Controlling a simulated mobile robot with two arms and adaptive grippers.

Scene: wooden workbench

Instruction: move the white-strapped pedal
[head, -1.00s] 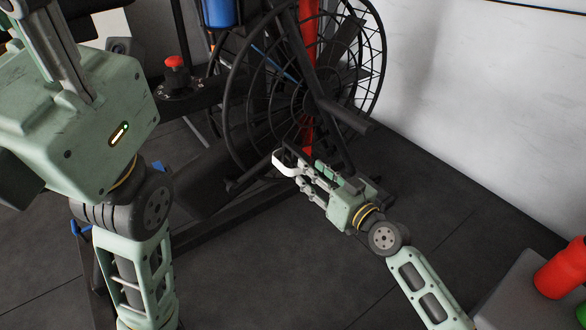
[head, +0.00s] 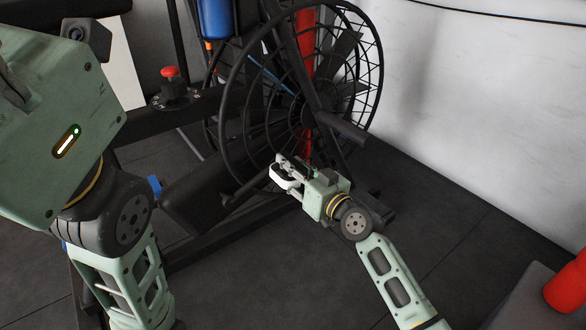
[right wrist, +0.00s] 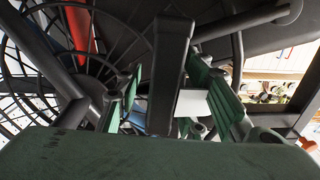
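The white-strapped pedal (head: 281,179) is at the lower part of the exercise bike, in front of the fan wheel. My right gripper (head: 289,170) is at the pedal in the head view, with its fingers reaching along it. In the right wrist view, the green fingers (right wrist: 172,98) stand apart on either side of a dark bar, and a white patch of the strap (right wrist: 191,103) shows between them. I cannot tell whether either finger touches the pedal. My left gripper's body (head: 60,130) fills the left edge of the head view; its fingertips are hidden.
The caged fan wheel (head: 232,110) and black frame of the bike stand close around the pedal. A red knob (head: 170,73) is on a bar at left. A white wall (head: 480,110) stands at right. A red object (head: 568,286) sits at lower right. Dark floor is clear in front.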

